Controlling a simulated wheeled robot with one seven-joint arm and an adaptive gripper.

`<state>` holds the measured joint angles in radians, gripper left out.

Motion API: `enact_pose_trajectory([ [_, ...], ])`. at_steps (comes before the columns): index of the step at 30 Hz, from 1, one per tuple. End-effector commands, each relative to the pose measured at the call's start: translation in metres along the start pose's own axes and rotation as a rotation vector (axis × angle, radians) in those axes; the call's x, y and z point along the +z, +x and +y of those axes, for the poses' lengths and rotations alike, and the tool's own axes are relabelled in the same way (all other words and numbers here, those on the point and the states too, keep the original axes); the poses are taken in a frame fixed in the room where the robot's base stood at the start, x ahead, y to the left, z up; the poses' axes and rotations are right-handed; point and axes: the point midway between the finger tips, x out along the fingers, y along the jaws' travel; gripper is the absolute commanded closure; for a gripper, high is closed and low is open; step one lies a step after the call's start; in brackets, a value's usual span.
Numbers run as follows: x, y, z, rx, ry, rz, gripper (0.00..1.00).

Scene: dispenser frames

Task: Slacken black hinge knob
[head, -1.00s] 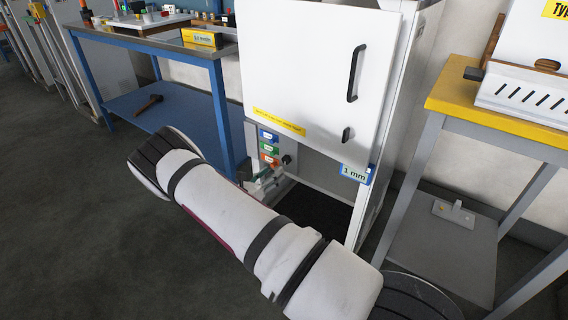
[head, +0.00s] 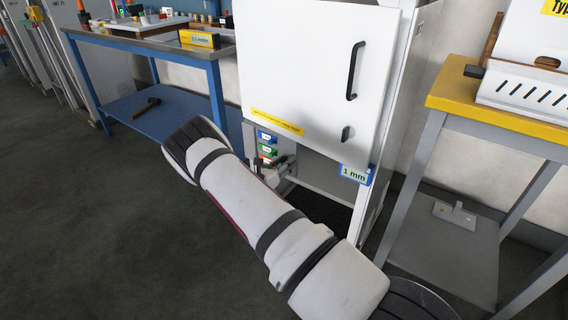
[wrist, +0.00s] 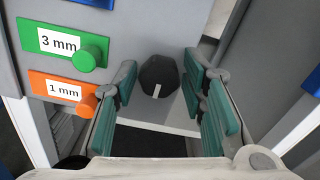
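The black hinge knob (wrist: 158,76) shows in the wrist view, dark and faceted with a white mark on its front. My gripper (wrist: 161,88) is open, with one teal finger pad on each side of the knob in the picture. Gaps show between the pads and the knob, and I see no contact. I cannot tell how deep the knob sits between the fingers. In the head view my gripper (head: 279,172) is partly hidden by my arm, low at the dispenser cabinet (head: 305,60), and the knob cannot be made out.
Left of the knob are a green knob (wrist: 88,57) labelled 3 mm and an orange knob (wrist: 82,95) labelled 1 mm, close to the left finger. A blue bench (head: 165,50) stands left and a yellow-edged table (head: 490,115) right. A white cabinet door hangs above.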

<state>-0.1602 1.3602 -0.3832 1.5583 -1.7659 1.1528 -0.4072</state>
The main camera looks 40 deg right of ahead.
Motion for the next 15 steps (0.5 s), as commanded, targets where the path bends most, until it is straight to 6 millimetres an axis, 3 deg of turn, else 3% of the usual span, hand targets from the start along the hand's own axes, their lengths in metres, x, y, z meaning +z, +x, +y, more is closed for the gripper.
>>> enact_pose_trajectory([
  [1, 0.0, -0.0001, 0.0, 0.0, 0.0, 0.0, 0.8],
  [3, 0.0, -0.0002, 0.0, 0.0, 0.0, 0.0, 0.96],
  [4, 0.0, -0.0002, 0.0, 0.0, 0.0, 0.0, 1.0],
  [15, 0.0005, -0.0003, 0.0, 0.0, -0.047, -0.002, 0.99],
])
